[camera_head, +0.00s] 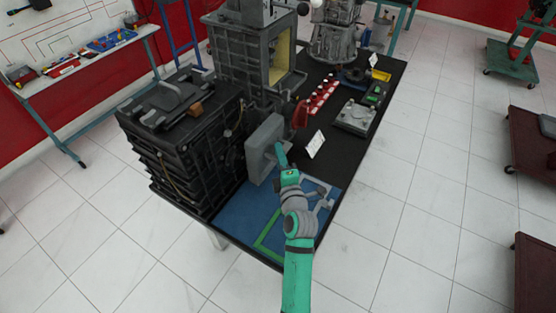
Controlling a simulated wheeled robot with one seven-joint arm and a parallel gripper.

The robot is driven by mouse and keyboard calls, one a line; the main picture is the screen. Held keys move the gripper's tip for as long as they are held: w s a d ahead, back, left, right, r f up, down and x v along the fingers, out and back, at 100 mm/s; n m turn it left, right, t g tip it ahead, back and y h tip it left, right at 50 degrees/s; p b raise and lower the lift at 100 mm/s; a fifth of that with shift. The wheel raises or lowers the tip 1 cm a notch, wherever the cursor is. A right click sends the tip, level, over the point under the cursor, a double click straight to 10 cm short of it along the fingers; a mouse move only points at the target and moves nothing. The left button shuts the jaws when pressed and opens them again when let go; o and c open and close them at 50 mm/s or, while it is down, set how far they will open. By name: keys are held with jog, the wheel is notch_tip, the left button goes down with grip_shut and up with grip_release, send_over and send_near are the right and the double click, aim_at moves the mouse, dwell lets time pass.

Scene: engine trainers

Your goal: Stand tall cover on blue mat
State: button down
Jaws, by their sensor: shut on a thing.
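A grey, tall box-like cover (262,143) stands upright at the back edge of the blue mat (233,218), beside the black engine block. My gripper (275,157) is at the cover's right side, shut on it. The fingertips are small and partly hidden by my own wrist. Whether the cover's bottom touches the mat or hangs just above it I cannot tell. A green outline (266,242) is marked on the front part of the mat, partly covered by my arm.
A large black engine block (185,140) stands close to the left of the cover. A grey open housing (245,60) stands behind. A white card (315,145), a red-and-white rack (323,93) and a grey plate part (355,117) lie to the right on the black table.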

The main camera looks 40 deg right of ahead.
aim_at(273, 153)
jog(key=shift+w+f, duration=0.15)
jog(key=shift+w, duration=0.1)
jog(key=shift+w+f, duration=0.15)
jog(key=shift+f, duration=1.6)
jog(key=c, duration=1.8)
grip_release()
jog(key=shift+f, duration=0.2)
jog(key=shift+c, duration=0.2)
